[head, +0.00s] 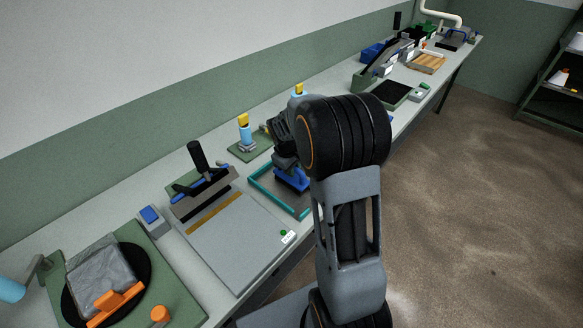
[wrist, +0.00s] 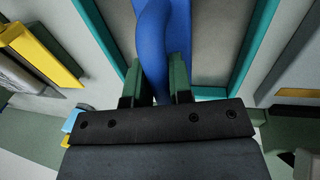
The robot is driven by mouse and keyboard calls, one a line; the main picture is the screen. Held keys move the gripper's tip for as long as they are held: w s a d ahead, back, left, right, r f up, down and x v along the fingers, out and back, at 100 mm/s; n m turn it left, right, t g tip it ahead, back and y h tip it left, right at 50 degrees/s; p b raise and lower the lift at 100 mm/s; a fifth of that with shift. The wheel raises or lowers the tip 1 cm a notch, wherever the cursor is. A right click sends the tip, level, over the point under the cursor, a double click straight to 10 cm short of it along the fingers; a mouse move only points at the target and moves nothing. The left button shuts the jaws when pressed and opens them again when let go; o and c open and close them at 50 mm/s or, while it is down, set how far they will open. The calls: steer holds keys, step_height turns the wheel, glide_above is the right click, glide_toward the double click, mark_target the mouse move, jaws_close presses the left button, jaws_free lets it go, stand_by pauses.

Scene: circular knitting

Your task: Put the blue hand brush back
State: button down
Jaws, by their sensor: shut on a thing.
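The blue hand brush (head: 292,180) shows in the head view at or over a grey tray with a teal rim (head: 276,202). My gripper (head: 287,165) is above the tray and shut on the brush. In the wrist view the brush's blue handle (wrist: 168,45) runs between the two green fingers of my gripper (wrist: 157,85), and the teal rim (wrist: 252,48) shows on both sides of it. I cannot tell whether the brush touches the tray floor. The brush's bristles are hidden, and my arm covers the tray's right part.
A grey board (head: 235,245) with a black-handled press (head: 200,165) stands left of the tray. A blue-and-yellow bottle (head: 244,130) stands behind on a green mat. A turntable with an orange-handled tool (head: 115,300) is at the front left. More bench equipment stands far right.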

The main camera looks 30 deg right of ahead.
mark_target(287, 180)
steer(key=shift+f, duration=0.2)
steer(key=c, duration=1)
jaws_free()
step_height(287, 180, up, 12)
steer(key=a, duration=0.2)
steer(key=s+a+m+t, duration=0.1)
steer(key=s+a, duration=0.1)
steer(key=s, duration=0.4)
steer(key=s+a+m+t+y, duration=0.1)
steer(key=s+a+m, duration=0.1)
steer(key=s, duration=0.4)
steer(key=s+a+m+t+y, duration=0.1)
steer(key=s+a, duration=0.3)
steer(key=s, duration=0.2)
steer(key=shift+s+a+r+t+b, duration=0.1)
steer(key=shift+s+t+b, duration=0.2)
steer(key=shift+s+b, duration=0.05)
